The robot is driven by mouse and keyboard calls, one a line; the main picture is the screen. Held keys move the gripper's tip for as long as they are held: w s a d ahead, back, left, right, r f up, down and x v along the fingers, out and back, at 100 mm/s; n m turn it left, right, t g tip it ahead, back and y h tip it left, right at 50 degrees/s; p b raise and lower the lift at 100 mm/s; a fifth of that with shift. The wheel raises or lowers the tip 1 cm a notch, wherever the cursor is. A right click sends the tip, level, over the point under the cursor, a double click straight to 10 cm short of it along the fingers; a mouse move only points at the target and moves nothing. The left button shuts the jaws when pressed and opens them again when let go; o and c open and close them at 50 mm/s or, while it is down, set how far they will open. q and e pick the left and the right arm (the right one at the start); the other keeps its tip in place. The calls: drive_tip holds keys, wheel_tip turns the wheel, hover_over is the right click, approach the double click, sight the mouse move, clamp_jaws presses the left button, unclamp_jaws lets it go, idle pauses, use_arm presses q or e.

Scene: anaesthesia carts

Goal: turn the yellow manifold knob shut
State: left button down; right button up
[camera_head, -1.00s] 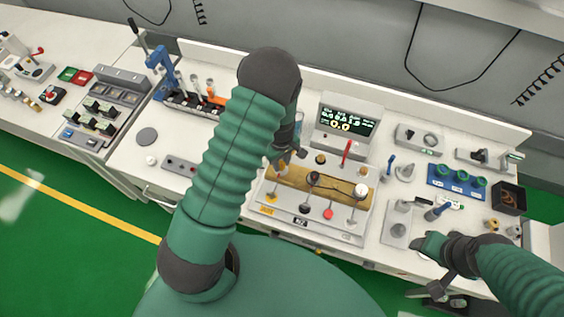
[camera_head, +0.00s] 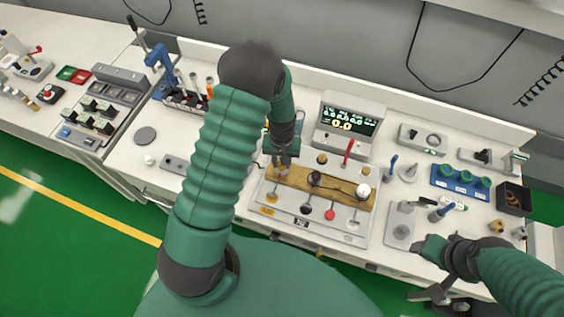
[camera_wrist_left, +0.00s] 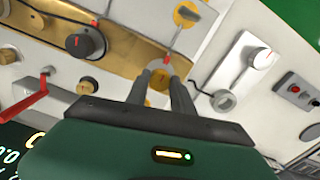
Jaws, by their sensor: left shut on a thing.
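The brass manifold bar (camera_head: 335,190) lies on a light panel, with a black knob (camera_head: 314,178) and a white knob (camera_head: 363,190) along it. My left gripper (camera_head: 283,168) is at the bar's left end, pointing down. In the left wrist view its fingers (camera_wrist_left: 161,70) are shut on a small knob at that end. This fits the yellow manifold knob, but the fingers mostly hide it and its colour is unclear. The black knob (camera_wrist_left: 85,42) shows beside them. My right gripper (camera_head: 432,270) is low at the right, apart from the manifold; its jaws are unclear.
A display (camera_head: 346,121) stands behind the panel, with a red lever (camera_head: 348,150) in front of it. A yellow disc (camera_head: 272,197) and a red disc (camera_head: 330,214) lie along the panel's front. A blue rack (camera_head: 460,181) stands at the right.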

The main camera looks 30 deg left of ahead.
use_arm(q)
drive_tip(key=shift+w+a+r+m, duration=0.1)
drive_tip(key=shift+w+r+m, duration=0.05)
drive_tip(key=shift+w+m, duration=0.2)
drive_tip(key=c, duration=1.5)
unclamp_jaws()
drive_tip(key=shift+o, duration=2)
drive_tip(key=shift+f, duration=0.2)
drive_tip(key=shift+s+r, duration=0.1)
drive_tip(key=shift+r, duration=0.15)
wheel_tip(320, 180, up, 16)
drive_tip(key=b, duration=0.2)
